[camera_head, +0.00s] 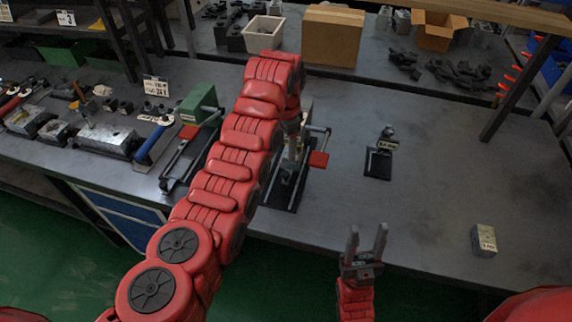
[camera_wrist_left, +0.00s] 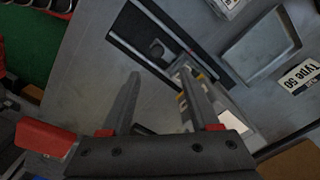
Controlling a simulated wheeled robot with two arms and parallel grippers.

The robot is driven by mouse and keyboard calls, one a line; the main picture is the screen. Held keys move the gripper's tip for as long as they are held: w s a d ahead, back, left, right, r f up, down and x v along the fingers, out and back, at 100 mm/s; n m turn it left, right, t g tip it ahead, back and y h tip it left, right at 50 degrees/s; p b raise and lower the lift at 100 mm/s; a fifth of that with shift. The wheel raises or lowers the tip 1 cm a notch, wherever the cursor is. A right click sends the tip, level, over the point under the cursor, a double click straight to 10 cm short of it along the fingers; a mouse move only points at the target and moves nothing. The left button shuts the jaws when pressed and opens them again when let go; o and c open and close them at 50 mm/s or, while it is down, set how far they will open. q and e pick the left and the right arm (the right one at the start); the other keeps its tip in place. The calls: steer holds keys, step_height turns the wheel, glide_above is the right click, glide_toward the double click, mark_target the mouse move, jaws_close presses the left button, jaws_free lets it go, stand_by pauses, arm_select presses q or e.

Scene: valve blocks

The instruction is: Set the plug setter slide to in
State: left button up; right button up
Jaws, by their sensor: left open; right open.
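Two bench fixtures with rails and red pads stand on the table; I cannot tell which is the plug setter. One fixture (camera_head: 172,165) has a green block and a red pad left of my arm. The other fixture (camera_head: 318,159) is partly hidden behind my left arm, with its red pad showing at right. My left gripper (camera_wrist_left: 160,73) is open over a slotted dark frame (camera_wrist_left: 127,42) and a yellow-and-grey part in the left wrist view. In the head view it is mostly hidden by its arm. My right gripper (camera_head: 366,240) is open and empty at the table's front edge.
A small dark plate with a knob (camera_head: 378,162) and a labelled block (camera_head: 484,240) stand on the right. Cardboard boxes (camera_head: 333,36) and dark parts sit at the back. A grey tray (camera_wrist_left: 262,46) and a "Type 50" label (camera_wrist_left: 298,78) show in the left wrist view.

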arm_select(q)
step_height(320, 180, up, 7)
steer(key=shift+r, duration=0.2)
steer(key=shift+f, duration=0.1)
stand_by(0.5)
